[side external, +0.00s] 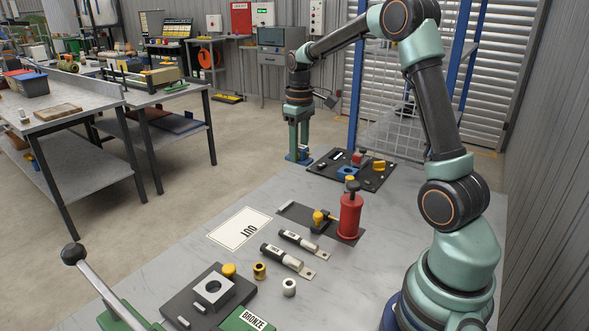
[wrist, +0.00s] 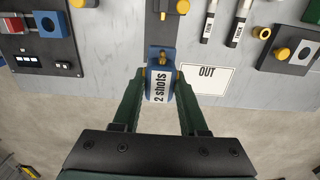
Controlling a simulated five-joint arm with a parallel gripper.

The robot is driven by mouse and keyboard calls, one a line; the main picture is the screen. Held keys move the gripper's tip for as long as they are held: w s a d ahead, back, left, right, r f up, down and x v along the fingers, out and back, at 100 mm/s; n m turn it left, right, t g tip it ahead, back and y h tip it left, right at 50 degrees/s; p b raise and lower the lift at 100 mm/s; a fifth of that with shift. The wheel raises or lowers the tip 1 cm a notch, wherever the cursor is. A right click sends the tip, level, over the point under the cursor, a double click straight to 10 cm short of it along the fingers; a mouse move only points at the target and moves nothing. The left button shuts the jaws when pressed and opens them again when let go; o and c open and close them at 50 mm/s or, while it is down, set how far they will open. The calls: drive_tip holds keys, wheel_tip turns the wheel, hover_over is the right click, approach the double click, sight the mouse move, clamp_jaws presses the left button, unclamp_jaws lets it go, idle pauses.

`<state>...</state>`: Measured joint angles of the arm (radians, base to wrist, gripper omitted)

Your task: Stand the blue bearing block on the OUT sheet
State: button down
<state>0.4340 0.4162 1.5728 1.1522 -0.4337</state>
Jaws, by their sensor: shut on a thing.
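My gripper (wrist: 160,74) has its green fingers on both sides of a blue block (wrist: 152,52). The block carries a white label reading "2 shots" and a brass-coloured fitting. In the side view my gripper (side external: 299,147) points down near the table's far left edge, with the blue block (side external: 304,156) low between the fingers. I cannot tell whether it touches the table. The white OUT sheet (wrist: 205,80) lies right of the block in the wrist view. In the side view the bare OUT sheet (side external: 230,225) lies nearer, left of the middle.
A dark tray (side external: 325,173) holds another blue block (side external: 348,172) and small parts. A red cylinder (side external: 350,215) stands on a dark plate (side external: 293,210) beside the sheet. Two labelled tubes (side external: 283,259) lie in front. A grey block (side external: 213,289) sits on a nearer dark plate.

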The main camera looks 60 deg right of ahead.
wheel_tip(320, 180, up, 2)
drive_tip(key=shift+r, duration=0.25)
drive_tip(key=shift+w+a+r, duration=0.45)
drive_tip(key=shift+w+a, duration=0.35)
drive_tip(key=shift+w, duration=0.05)
hover_over(241, 227)
wheel_tip(241, 227, down, 20)
drive_tip(key=shift+a+r, duration=0.1)
drive_tip(key=shift+c, duration=2.2)
unclamp_jaws()
drive_tip(key=shift+f, duration=0.2)
